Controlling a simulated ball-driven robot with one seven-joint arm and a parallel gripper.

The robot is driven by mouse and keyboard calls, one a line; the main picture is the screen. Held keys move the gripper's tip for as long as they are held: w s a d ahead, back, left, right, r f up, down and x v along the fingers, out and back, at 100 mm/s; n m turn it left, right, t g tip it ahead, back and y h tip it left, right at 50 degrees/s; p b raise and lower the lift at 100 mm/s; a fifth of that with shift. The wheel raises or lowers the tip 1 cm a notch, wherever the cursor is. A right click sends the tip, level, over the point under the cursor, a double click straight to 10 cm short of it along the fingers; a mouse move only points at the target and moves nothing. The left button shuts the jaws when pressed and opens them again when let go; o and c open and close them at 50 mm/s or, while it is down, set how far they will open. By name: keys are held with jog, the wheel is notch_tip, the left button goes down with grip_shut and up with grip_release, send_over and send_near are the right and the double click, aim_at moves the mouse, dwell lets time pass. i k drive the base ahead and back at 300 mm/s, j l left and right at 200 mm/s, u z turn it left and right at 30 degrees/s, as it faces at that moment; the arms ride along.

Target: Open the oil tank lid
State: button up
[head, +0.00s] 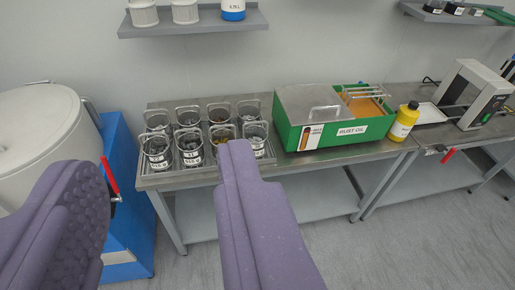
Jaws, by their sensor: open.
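The oil tank (292,138) is a green box labelled "RUST OIL" on the steel bench, right of centre in the head view. Its grey metal lid (296,99) lies flat over the left part of the tank, with a raised handle (325,114) near its front right. The right part is uncovered and shows orange oil (369,108) with a wire rack above it. My gripper (170,165), with two purple fingers, is wide apart and empty in the foreground. It is left of the tank and touches neither tank nor lid.
Several wire baskets (190,146) of small parts stand in a tray left of the tank. A yellow bottle (403,121) stands at the tank's right. A grey shelf (193,22) hangs above. A blue and white machine (117,160) stands at left. Floor is free in front of the bench.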

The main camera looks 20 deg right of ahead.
aim_at(310, 104)
jog(key=i+l, duration=0.35)
jog(key=i, duration=0.15)
jog(key=i+l, duration=0.75)
jog(key=i, duration=0.25)
jog(key=i+l, duration=0.35)
jog(key=i, duration=0.15)
jog(key=l+z, duration=0.05)
